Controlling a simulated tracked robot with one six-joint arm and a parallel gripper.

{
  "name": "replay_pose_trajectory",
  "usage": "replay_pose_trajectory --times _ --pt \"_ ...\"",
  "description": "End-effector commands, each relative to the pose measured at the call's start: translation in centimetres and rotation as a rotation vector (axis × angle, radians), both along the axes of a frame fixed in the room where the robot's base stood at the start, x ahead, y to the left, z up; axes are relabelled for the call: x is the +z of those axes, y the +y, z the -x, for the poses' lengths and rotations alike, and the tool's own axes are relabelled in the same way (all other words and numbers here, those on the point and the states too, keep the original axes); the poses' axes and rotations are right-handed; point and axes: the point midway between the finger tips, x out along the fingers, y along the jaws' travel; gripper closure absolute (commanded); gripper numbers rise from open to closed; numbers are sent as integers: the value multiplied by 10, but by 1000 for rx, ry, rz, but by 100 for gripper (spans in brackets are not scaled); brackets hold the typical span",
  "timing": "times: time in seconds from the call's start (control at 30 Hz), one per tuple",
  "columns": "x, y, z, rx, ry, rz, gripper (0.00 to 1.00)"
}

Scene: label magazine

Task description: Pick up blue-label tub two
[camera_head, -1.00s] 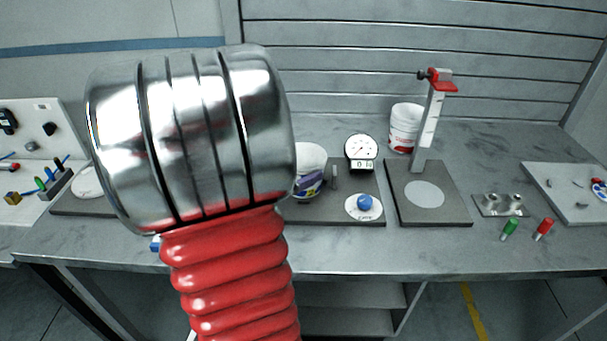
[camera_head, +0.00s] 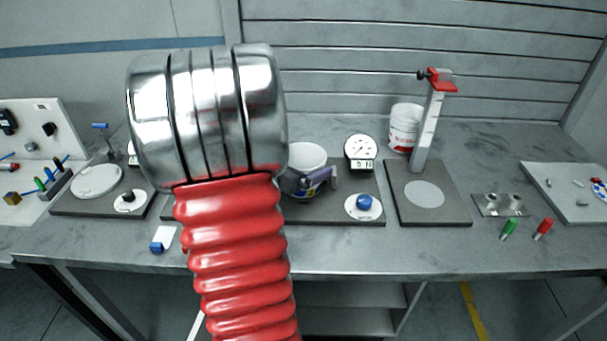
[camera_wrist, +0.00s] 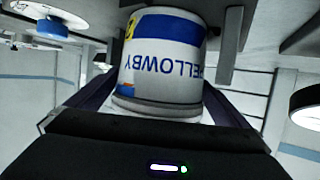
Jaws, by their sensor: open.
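A white tub with a blue-banded label (camera_wrist: 162,55) fills the middle of the upside-down wrist view, its lettering inverted. In the head view the tub (camera_head: 307,157) stands on a dark grey base plate in the middle of the bench. My gripper (camera_head: 312,185) is open at the tub, with a finger showing at its right side. In the wrist view my gripper (camera_wrist: 160,104) has its dark fingers on either side of the tub. Whether the fingers touch it I cannot tell. My arm hides part of the bench left of the tub.
A dial gauge (camera_head: 361,147) and a blue knob (camera_head: 364,202) are close right of the tub. Further right are a red-label tub (camera_head: 404,130) and a stand with a red clamp (camera_head: 430,120). A left plate carries a white disc (camera_head: 97,181).

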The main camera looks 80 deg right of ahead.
Motion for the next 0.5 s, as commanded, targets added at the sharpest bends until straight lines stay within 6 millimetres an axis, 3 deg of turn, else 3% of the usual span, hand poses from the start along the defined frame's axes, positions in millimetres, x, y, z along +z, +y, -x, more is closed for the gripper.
replay_pose_trajectory --times 0.5 --pt "0 0 0 0 1 0 0"
